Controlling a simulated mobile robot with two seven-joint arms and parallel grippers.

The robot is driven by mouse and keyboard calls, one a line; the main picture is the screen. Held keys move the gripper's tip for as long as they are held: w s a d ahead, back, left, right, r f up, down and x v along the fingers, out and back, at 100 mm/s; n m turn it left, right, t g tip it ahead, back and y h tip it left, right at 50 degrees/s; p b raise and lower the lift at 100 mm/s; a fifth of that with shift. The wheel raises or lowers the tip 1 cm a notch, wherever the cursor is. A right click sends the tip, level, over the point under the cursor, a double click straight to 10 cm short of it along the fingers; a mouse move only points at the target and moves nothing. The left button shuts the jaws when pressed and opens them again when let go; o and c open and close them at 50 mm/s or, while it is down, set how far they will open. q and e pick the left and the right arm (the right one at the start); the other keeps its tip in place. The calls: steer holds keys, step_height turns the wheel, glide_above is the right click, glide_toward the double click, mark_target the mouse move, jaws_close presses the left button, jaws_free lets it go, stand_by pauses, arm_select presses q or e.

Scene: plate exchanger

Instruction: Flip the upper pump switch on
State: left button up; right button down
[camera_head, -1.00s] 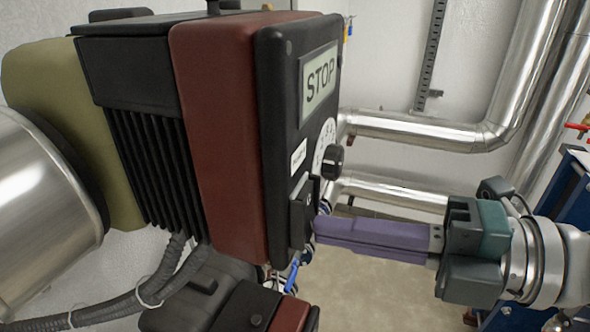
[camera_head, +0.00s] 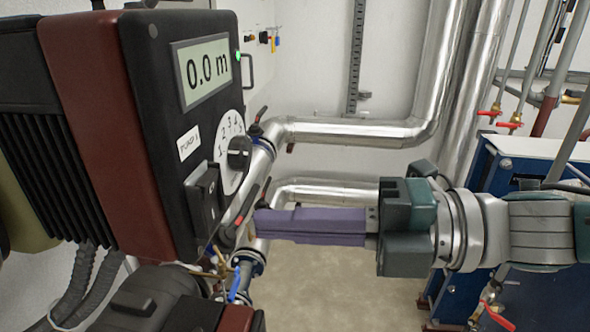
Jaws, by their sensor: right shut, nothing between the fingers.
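The upper pump's control box (camera_head: 150,100) is black and dark red and fills the left of the head view. Below are a numbered dial with a black knob (camera_head: 239,153) and a "PUMP 1" label (camera_head: 189,143). The black pump switch (camera_head: 204,196) sits at the lower part of the front face. My right gripper (camera_head: 258,224) is shut and empty, its purple fingers pointing left, a gap away from the switch. My left gripper is out of view.
Silver pipes (camera_head: 350,131) run behind my gripper. A blue cabinet (camera_head: 515,165) and red valve handles (camera_head: 510,124) stand at the right. Bare floor lies below my gripper.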

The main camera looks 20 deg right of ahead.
steer(key=f+b+v, duration=0.2)
steer(key=b+v, duration=0.2)
steer(key=v, duration=0.6)
steer(key=shift+f, duration=0.1)
